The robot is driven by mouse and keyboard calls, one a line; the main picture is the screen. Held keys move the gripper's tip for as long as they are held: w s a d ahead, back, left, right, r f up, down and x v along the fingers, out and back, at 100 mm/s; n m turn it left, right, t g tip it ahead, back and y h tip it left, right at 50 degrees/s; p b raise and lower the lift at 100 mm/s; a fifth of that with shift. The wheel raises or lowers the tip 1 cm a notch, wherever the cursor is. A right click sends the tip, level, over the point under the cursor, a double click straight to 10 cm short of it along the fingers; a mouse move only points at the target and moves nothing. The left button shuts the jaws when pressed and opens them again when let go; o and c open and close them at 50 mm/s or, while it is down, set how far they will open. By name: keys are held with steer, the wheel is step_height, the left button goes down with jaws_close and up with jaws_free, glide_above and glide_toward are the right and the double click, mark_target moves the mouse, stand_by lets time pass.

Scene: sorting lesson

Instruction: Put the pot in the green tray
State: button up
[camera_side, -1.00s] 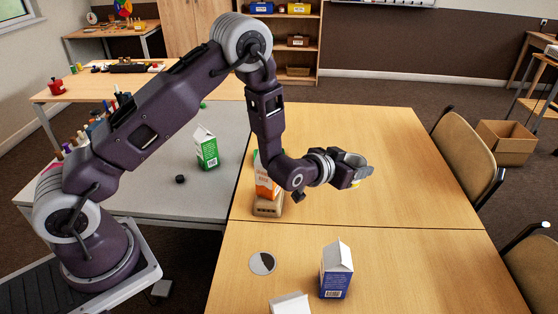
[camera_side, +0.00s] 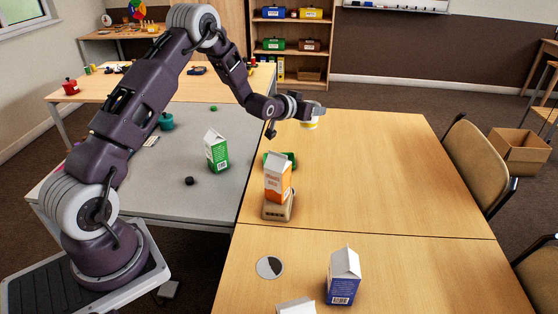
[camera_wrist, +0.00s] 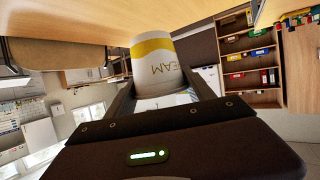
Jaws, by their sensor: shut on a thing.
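My gripper (camera_side: 318,111) is shut on a white pot (camera_side: 310,124) with a yellow band, held above the far part of the wooden table. In the wrist view the pot (camera_wrist: 165,60) is between the fingers, with lettering ending in "EAM" turned upside down. A green tray-like object (camera_side: 291,157) is on the wooden table, mostly hidden behind an orange and white carton (camera_side: 278,178). My gripper is beyond it and to its right, apart from it.
The orange carton stands on a tan base (camera_side: 278,210). A green carton (camera_side: 216,150), dark puck (camera_side: 189,181) and teal pot (camera_side: 166,122) are on the grey table. A blue carton (camera_side: 343,277) and round disc (camera_side: 270,267) are nearer. The wooden table's right side is clear.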

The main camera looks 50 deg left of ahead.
steer(key=s+a+n+y, duration=0.1)
steer(key=s+a+y, duration=0.1)
steer(key=a, duration=1)
steer(key=shift+g, duration=0.3)
step_height(320, 180, down, 21)
steer(key=shift+f, duration=0.1)
steer(key=o, duration=1.4)
steer(key=v, duration=1.2)
steer(key=shift+a+r, duration=0.15)
steer(key=shift+r, duration=0.15)
